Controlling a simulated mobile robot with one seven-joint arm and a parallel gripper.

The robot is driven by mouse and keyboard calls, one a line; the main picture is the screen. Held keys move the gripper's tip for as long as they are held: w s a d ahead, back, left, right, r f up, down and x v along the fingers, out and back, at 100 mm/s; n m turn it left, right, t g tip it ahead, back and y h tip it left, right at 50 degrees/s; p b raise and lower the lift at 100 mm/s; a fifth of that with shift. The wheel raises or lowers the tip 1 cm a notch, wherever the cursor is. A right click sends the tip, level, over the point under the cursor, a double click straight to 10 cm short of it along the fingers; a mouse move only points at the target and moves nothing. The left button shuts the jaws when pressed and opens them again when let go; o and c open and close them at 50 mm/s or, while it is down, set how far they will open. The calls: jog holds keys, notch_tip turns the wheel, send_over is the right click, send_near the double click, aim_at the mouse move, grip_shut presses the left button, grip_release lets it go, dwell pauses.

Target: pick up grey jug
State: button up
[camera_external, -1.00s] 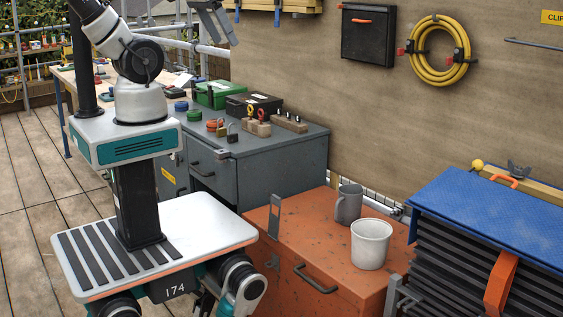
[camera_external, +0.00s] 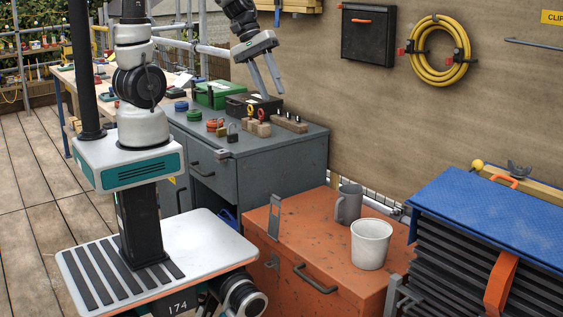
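The grey jug (camera_external: 348,204) stands upright on top of the orange cabinet (camera_external: 295,237), near its back edge by the wall. A white bucket (camera_external: 371,244) stands in front and to the right of it, close by in the picture. My gripper (camera_external: 266,82) is up and to the left of the jug, in front of the wall and over the grey cabinet in the picture. Its two fingers point down and are spread apart, with nothing between them. The jug is well away from it.
The grey cabinet (camera_external: 262,175) holds padlocks, tape rolls, a green box (camera_external: 213,94) and a black case (camera_external: 250,105). A stack with a blue cover (camera_external: 490,215) stands right of the orange cabinet.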

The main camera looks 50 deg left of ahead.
jog(key=w+d+f+n+h+b, duration=0.4)
jog(key=w+f+n, duration=0.3)
jog(key=f, duration=0.6)
jog(key=n+t+h+b, duration=0.3)
jog(key=n+t+b, duration=0.15)
jog(key=n, duration=0.55)
send_over(337, 220)
jog(key=s+a, duration=0.1)
jog(key=a, duration=0.4)
notch_tip(337, 220, down, 21)
jog(key=shift+g, duration=0.35)
jog(key=f+b, duration=0.1)
jog(key=f, duration=0.4)
jog(key=shift+s+d+b, duration=0.1)
jog(key=shift+d+b, duration=0.1)
jog(key=shift+b, duration=0.15)
jog(key=shift+f, duration=0.8)
jog(key=x, duration=0.2)
jog(key=b+x, duration=0.1)
jog(key=x, duration=0.1)
jog(key=shift+d+f, duration=0.15)
jog(key=shift+f, duration=0.25)
jog(key=shift+w+d, duration=0.2)
jog(key=shift+d, duration=0.05)
grip_shut()
